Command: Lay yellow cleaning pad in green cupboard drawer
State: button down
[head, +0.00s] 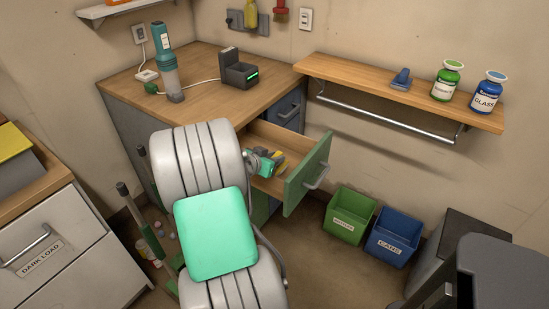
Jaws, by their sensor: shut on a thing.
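The green-fronted cupboard drawer (308,174) is pulled open below the wooden counter. My gripper (274,163) is over or inside the open drawer, between its walls. A small piece of yellow, which looks like the cleaning pad (279,154), shows at the fingertips, and the gripper is shut on it. Most of the pad is hidden by my gripper and arm. I cannot tell whether the pad touches the drawer bottom.
My arm covers the drawer's left part. A charger dock (239,74) and a teal bottle-shaped device (165,65) stand on the counter. A wall shelf (430,95) holds two jars. Green (349,213) and blue (394,236) bins stand on the floor to the right.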

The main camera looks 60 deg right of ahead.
jog(key=shift+f, duration=0.3)
jog(key=shift+r, duration=0.1)
jog(key=c, duration=1.2)
grip_release()
